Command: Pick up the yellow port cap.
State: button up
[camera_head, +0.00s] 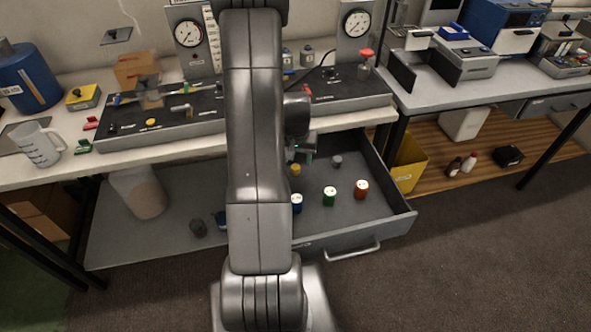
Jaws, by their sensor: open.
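A small yellow cap (296,170) stands in the open drawer, close to the right edge of my arm. Another small yellow piece (151,122) sits on the dark panel on the bench at left; I cannot tell for sure which is the port cap. My gripper (301,156) shows only in part beside my arm, over the back of the drawer. It is open and appears just above the yellow cap in the drawer. Its fingertips are too small and hidden to make out, and I cannot tell the gap to the cap.
The bench edge (160,158) overhangs the drawer's back. A clear jug (36,146) stands at left.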

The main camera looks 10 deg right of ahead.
aim_at(295, 167)
jog(key=shift+w+a+f+p, duration=0.15)
jog(key=shift+w+f+p, duration=0.1)
jog(key=shift+f, duration=1)
jog(key=shift+w+a+f+p, duration=0.1)
jog(key=shift+f+p, duration=0.15)
jog(key=shift+f, duration=0.95)
grip_shut()
